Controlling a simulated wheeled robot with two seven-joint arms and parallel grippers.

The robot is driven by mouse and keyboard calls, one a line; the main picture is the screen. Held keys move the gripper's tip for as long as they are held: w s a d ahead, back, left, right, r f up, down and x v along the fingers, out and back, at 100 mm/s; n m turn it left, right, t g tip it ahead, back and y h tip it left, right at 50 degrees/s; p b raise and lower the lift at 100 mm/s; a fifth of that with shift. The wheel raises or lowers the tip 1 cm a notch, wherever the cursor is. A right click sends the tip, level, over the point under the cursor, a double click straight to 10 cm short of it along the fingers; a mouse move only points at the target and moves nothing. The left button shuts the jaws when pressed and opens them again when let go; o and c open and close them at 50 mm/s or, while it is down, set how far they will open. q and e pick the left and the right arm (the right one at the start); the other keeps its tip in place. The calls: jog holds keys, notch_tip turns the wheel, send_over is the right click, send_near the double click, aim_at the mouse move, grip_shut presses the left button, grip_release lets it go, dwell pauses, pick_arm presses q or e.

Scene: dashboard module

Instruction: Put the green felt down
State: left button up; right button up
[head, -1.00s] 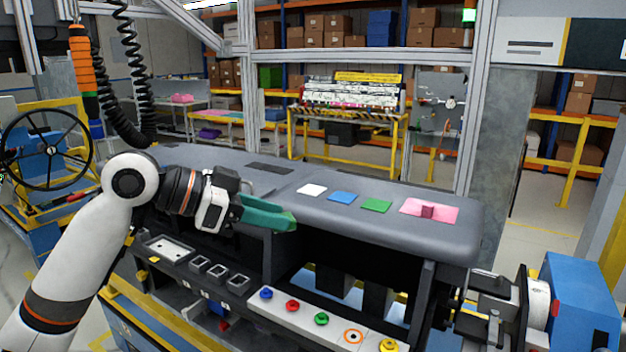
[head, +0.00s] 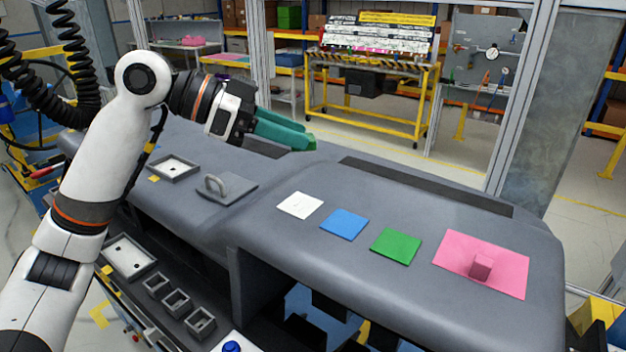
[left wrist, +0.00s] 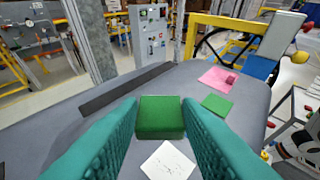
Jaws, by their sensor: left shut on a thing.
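My left gripper (head: 300,136) has teal fingers and is above the far side of the grey dashboard (head: 300,247). In the left wrist view it is shut on the green felt (left wrist: 160,117), a small green block between its fingertips. In the head view the fingers mostly hide this block. A flat green square (head: 396,246) lies on the dashboard, to the right of and nearer than the gripper; it also shows in the left wrist view (left wrist: 217,105). The held felt is apart from that square. My right gripper is in neither view.
A white square (head: 300,205) and a blue square (head: 344,224) lie left of the green one. A pink block (head: 481,266) stands on a pink sheet (head: 508,270) at right. A grey handled plate (head: 232,190) and a small tray (head: 172,167) are at left.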

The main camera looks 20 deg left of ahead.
aim_at(286, 205)
pick_arm(q)
jog(key=f, duration=0.1)
jog(key=s+f, duration=0.1)
jog(key=f, duration=0.1)
jog(key=s+f, duration=0.1)
jog(key=shift+f, duration=0.15)
jog(key=shift+w+f+p, duration=0.1)
jog(key=shift+f+p, duration=0.2)
jog(key=shift+f, duration=0.05)
notch_tip(286, 205, down, 4)
jog(key=shift+w+f, duration=0.15)
jog(key=o, duration=0.9)
jog(key=shift+o, duration=0.2)
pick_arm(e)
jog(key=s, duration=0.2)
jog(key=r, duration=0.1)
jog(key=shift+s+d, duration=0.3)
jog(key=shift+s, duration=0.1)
pick_arm(q)
jog(key=shift+a, duration=0.1)
